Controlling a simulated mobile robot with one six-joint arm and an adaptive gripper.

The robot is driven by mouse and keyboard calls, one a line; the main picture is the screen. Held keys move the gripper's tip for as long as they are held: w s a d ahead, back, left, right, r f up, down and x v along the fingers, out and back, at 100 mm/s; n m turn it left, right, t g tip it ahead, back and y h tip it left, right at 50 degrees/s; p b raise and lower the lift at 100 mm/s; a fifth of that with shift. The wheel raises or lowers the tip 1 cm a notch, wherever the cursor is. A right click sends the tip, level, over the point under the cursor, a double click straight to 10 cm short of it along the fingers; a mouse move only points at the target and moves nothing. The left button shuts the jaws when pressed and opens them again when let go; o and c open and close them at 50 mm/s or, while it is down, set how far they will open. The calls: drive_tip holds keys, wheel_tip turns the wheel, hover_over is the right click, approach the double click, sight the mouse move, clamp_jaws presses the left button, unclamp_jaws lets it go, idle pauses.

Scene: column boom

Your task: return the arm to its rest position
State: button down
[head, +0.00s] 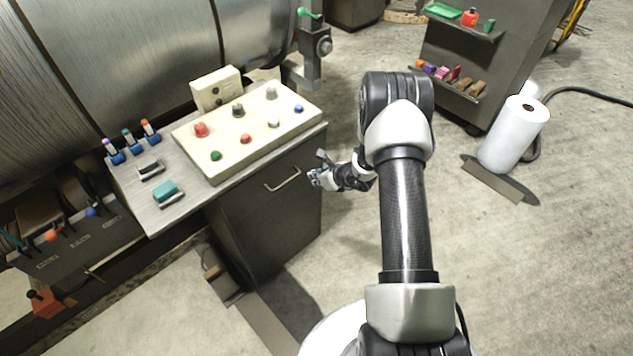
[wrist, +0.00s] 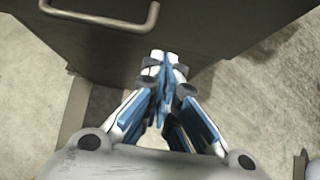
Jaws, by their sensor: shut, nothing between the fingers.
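My gripper (head: 314,178) is at the end of my arm, beside the right side of the dark cabinet (head: 265,220) in the head view. In the wrist view my gripper (wrist: 162,62) has its blue-and-white fingers together with nothing between them. The cabinet front (wrist: 185,22) and its handle (wrist: 100,14) show just beyond the fingertips there. I cannot tell whether the fingertips touch the cabinet. My upper arm rises through the middle of the head view and hides part of the floor.
A control panel (head: 226,152) with coloured knobs sits on the cabinet top. A large metal drum (head: 130,50) is behind it. A dark shelf unit (head: 455,55) and a white paper roll (head: 512,135) stand at right. Open concrete floor (head: 540,270) lies at lower right.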

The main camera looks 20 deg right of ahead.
drive_tip(key=p+v, duration=0.1)
drive_tip(key=v, duration=0.6)
drive_tip(key=shift+d+r+p, duration=0.3)
drive_tip(key=shift+r+p, duration=0.1)
